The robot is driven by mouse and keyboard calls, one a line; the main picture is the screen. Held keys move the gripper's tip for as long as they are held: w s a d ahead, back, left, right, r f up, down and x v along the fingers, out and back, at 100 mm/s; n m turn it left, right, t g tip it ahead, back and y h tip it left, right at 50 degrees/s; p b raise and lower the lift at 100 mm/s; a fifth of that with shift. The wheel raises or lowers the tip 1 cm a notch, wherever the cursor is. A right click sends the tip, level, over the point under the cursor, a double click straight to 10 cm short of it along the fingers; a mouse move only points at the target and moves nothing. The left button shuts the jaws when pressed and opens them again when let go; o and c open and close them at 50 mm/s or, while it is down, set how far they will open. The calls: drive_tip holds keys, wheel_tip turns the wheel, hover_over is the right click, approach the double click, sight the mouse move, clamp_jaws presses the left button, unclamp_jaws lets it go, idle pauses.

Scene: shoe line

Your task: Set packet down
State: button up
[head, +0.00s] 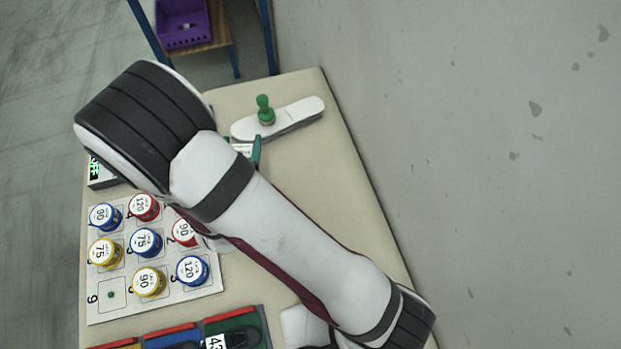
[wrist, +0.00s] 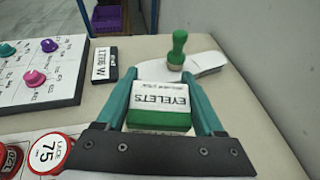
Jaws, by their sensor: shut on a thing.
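In the wrist view a white packet (wrist: 160,97) with a green lower band and the word EYELETS sits between the two teal fingers of my gripper (wrist: 160,92). The gripper is shut on it. Whether the packet touches the table is hard to tell.
A white insole-shaped stack (head: 300,113) with a green-knobbed stamp (head: 265,110) on it lies just beyond the packet. A board of numbered lace tins (head: 147,243) stands at left. Coloured bins (head: 237,322) are at the front. The table's right side (head: 345,170) is clear.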

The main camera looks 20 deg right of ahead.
drive_tip(key=s+d+m+g+h, duration=0.3)
drive_tip(key=d+m+h, duration=0.3)
drive_tip(key=d, duration=0.6)
drive_tip(key=m+g+h, duration=0.3)
drive_tip(key=m+g, duration=0.1)
drive_tip(key=g, duration=0.1)
hover_over(336, 183)
drive_tip(key=shift+m, duration=0.3)
wheel_tip(336, 183, down, 10)
drive_tip(key=shift+r, duration=0.15)
drive_tip(key=shift+f, duration=0.2)
